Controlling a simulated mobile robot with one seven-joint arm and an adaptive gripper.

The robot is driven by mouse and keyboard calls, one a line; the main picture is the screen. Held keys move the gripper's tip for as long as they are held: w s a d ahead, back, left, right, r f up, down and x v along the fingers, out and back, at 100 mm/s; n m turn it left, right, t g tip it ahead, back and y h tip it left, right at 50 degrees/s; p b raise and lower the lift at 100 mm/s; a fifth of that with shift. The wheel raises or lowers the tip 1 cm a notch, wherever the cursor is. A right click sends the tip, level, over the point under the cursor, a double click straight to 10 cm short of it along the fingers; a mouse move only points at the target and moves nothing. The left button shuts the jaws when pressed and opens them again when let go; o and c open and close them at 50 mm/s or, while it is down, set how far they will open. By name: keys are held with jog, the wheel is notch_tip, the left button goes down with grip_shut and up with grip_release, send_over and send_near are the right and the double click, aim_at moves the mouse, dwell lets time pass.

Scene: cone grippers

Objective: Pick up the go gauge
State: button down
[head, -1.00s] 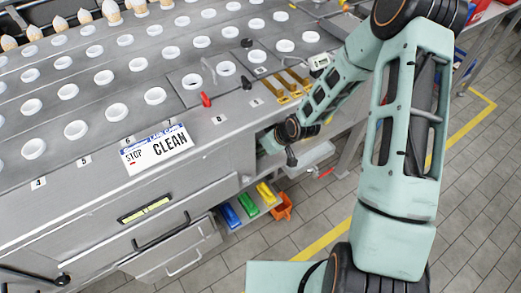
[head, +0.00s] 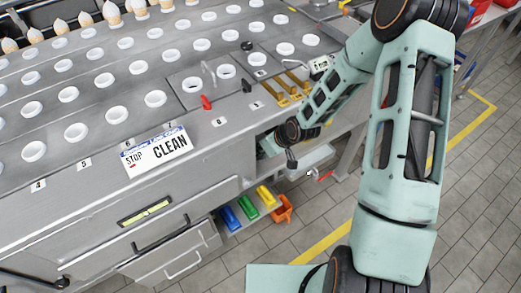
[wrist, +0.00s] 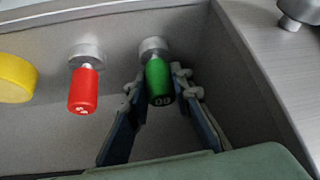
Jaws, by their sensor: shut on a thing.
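The go gauge (wrist: 158,82) is a green cylinder with upside-down lettering that reads as GO, on a silver metal end, in the wrist view. It is in a grey recess near the recess's right wall. My gripper (wrist: 158,92) has one finger on each side of the green handle and is shut on it. In the head view my gripper is mostly hidden at the bench's front edge, and the go gauge cannot be made out.
A red gauge (wrist: 83,90) hangs left of the green one, with a yellow round part (wrist: 17,78) further left. The grey recess wall (wrist: 225,70) is close on the right. Blue, green and orange bins (head: 283,208) sit below the bench.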

jog(key=shift+r, duration=0.3)
jog(key=s+d, duration=1.2)
jog(key=d, duration=0.1)
jog(key=shift+s, duration=0.35)
jog(key=shift+a, duration=0.1)
